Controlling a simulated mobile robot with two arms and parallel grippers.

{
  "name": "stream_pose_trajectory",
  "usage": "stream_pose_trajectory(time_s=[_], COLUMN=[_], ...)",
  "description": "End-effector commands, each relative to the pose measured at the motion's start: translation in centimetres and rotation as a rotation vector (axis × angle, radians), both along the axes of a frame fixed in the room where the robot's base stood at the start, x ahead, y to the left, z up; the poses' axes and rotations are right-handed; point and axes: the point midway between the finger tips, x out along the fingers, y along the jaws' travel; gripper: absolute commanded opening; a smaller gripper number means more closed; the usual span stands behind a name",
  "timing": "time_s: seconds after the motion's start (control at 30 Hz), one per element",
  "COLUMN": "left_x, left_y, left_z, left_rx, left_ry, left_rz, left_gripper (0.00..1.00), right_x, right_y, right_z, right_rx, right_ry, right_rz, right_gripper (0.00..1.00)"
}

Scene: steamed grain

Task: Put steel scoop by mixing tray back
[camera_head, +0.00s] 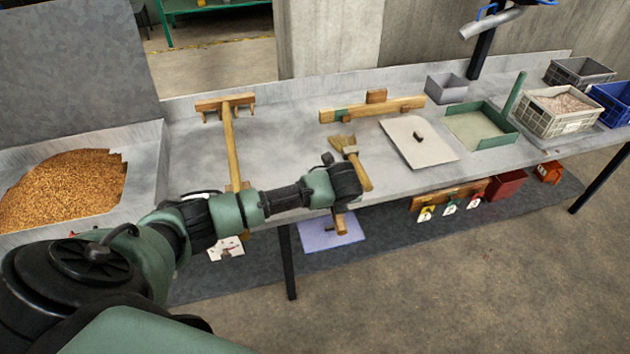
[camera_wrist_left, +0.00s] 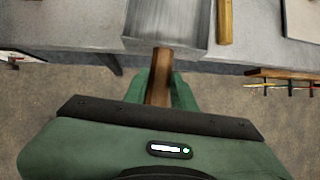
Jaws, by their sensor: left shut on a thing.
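The steel scoop (camera_wrist_left: 168,20) shows in the left wrist view, with a grey metal pan and a wooden handle. My left gripper (camera_wrist_left: 160,90) is shut on that handle. In the head view my left gripper (camera_head: 343,195) is at the front edge of the bench. Part of the wooden handle sticks out below it; the scoop's pan is mostly hidden there by the gripper. Two trays show: a steel one heaped with brown grain (camera_head: 65,188) at the left, and a shallow green-rimmed one (camera_head: 487,143) at the right. I cannot tell which is the mixing tray. My right gripper is not in view.
A brush (camera_head: 343,143) lies just behind my left gripper. A wooden T-shaped tool (camera_head: 230,140), a wooden rack (camera_head: 372,108) and a pale lidded board (camera_head: 420,153) lie on the bench. Crates (camera_head: 550,120) stand at the right. The bench between the T-shaped tool and the brush is clear.

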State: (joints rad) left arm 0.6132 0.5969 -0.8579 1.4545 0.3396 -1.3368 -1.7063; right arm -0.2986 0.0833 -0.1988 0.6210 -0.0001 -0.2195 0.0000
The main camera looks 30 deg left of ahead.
Motion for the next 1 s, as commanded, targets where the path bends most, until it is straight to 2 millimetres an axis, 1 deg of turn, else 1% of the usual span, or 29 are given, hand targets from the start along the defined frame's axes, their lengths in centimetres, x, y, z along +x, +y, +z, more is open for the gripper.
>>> stream_pose_trajectory(time_s=[0.03,0.1,0.2,0.3,0.43,0.57,1.0], left_x=[0.7,1.0,1.2,1.3,1.3,1.3,1.3], left_y=[2.2,4.4,6.5,7.4,7.7,7.6,7.6], left_z=[1.0,1.8,2.6,3.0,2.8,2.2,-1.3], left_rx=[0.025,0.045,0.063,0.071,0.073,0.072,0.072], left_ry=[0.009,0.026,0.045,0.052,0.056,0.055,0.054], left_rz=[0.029,0.061,0.093,0.109,0.113,0.112,0.112], left_gripper=[0.00,0.00,0.00,0.00,0.00,0.00,0.00], right_x=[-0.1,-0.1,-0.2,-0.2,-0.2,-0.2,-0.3], right_y=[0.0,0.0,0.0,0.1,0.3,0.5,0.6], right_z=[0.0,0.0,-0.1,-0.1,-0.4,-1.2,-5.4], right_rx=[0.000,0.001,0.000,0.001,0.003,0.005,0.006], right_ry=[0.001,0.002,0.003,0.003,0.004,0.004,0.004], right_rz=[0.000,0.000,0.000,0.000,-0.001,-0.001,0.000], right_gripper=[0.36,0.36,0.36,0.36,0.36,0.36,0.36])
